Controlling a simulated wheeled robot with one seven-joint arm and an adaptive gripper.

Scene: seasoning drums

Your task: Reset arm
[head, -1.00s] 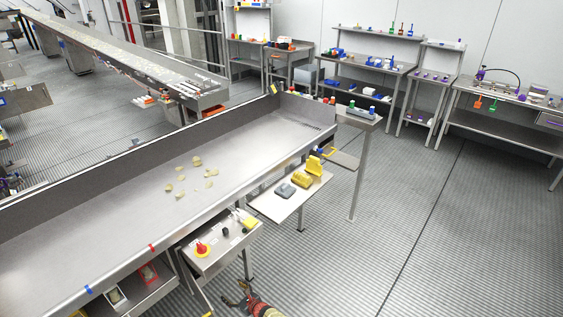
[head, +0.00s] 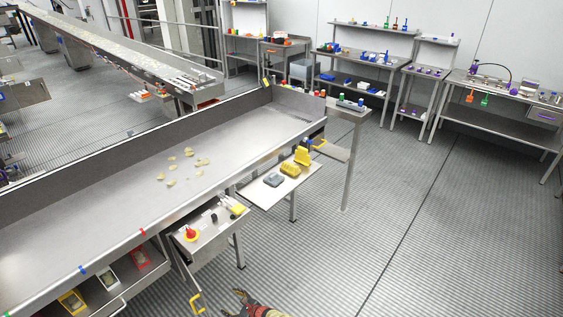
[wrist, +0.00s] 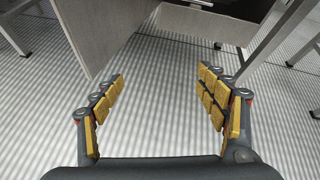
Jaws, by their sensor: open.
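My gripper (wrist: 160,92) is open and empty in the wrist view, its two yellow-padded fingers spread wide. Ribbed grey floor shows between the fingers. In the head view my gripper (head: 240,302) shows only partly at the bottom edge, low over the floor and in front of the steel trough table. Nothing touches its fingers.
The long steel trough (head: 120,215) holds several pale chips (head: 172,168). A control box with a red button (head: 191,233) and a white shelf with yellow items (head: 290,168) stick out from its front. Workbenches (head: 500,110) line the back. The floor at right (head: 450,230) is clear.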

